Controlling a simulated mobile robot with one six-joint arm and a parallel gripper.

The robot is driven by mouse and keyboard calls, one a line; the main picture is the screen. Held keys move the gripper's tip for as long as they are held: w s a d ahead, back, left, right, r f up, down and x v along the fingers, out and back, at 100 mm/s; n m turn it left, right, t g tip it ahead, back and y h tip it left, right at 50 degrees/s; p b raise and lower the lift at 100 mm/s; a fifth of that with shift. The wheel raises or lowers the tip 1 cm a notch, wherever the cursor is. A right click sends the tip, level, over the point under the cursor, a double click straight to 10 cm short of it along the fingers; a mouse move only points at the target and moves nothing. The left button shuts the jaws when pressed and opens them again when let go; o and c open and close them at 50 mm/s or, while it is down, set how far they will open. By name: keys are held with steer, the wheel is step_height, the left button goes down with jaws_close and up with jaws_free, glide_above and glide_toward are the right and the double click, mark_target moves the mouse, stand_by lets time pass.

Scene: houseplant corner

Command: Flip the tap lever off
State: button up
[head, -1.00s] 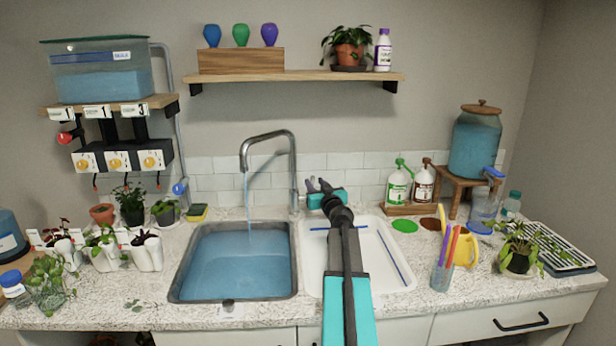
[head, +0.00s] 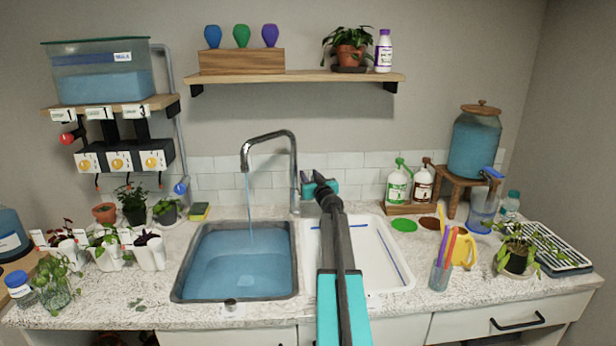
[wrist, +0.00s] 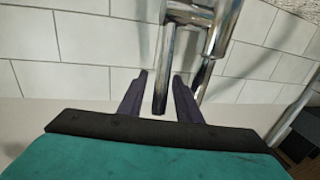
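The chrome tap (head: 294,165) stands behind the sink, and a stream of water (head: 249,205) runs from its spout into the basin. In the wrist view the tap's thick chrome body (wrist: 218,32) is at the top. The thin chrome lever (wrist: 163,72) hangs down from it between my fingers. My gripper (head: 307,177) is beside the tap's column on its right in the head view. In the wrist view my gripper (wrist: 160,78) is open, with a dark finger on each side of the lever and visible gaps. The lever is hard to make out in the head view.
The left basin (head: 235,265) holds blue water; the right white basin (head: 385,255) lies under my arm. A bottle tray (head: 410,209) stands right of the tap and a sponge (head: 199,211) left of it. White tiles are close behind.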

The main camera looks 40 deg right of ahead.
steer(key=shift+c, duration=0.2)
jaws_close()
steer(key=shift+d, duration=0.1)
